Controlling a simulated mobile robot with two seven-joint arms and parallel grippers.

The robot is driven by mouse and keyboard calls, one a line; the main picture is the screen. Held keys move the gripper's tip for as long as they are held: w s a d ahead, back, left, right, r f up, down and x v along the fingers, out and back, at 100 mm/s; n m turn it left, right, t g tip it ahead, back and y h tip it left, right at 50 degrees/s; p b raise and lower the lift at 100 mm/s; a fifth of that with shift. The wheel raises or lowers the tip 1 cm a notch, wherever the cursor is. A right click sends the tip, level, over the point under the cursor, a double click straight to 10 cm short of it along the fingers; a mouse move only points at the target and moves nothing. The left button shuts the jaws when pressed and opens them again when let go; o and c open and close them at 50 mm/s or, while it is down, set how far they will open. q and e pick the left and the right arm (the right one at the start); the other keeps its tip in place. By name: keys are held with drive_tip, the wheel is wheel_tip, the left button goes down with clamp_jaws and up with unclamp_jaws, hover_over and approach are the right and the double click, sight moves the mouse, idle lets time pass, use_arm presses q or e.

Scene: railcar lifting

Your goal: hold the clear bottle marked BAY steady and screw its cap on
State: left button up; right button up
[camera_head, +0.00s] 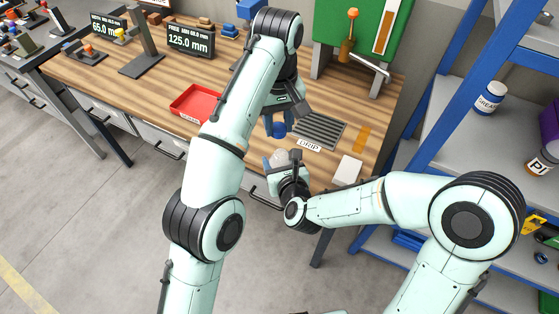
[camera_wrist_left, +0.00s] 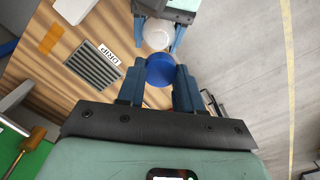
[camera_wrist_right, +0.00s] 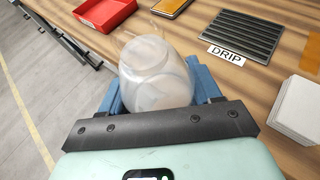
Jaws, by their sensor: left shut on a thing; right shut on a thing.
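The clear bottle (camera_head: 281,159) is held by my right gripper (camera_head: 290,172) near the bench's front edge. It fills the middle of the right wrist view (camera_wrist_right: 155,75), between the blue fingers; no BAY marking is readable. My left gripper (camera_head: 279,122) points down and is shut on a blue cap (camera_wrist_left: 161,70). In the head view the cap (camera_head: 279,131) is above the bottle in the picture, with a gap between them. In the left wrist view the bottle (camera_wrist_left: 157,36) shows just beyond the cap. The bottle's mouth is not clear to see.
A drip grate (camera_head: 320,130) with a DRIP label lies right of the cap on the wooden bench. A red tray (camera_head: 194,102) is to the left. A white block (camera_head: 347,170) and an orange strip (camera_head: 362,138) lie at right. A blue shelf rack (camera_head: 440,95) stands further right.

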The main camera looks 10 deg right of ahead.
sight(281, 149)
use_arm(q)
drive_tip(key=shift+s+d+r, duration=0.2)
drive_tip(key=shift+s+r, duration=0.05)
drive_tip(key=shift+s, duration=0.05)
drive_tip(key=shift+f, duration=0.15)
drive_tip(key=shift+f, duration=1.85)
drive_tip(key=shift+f, duration=0.9)
drive_tip(key=shift+f, duration=0.55)
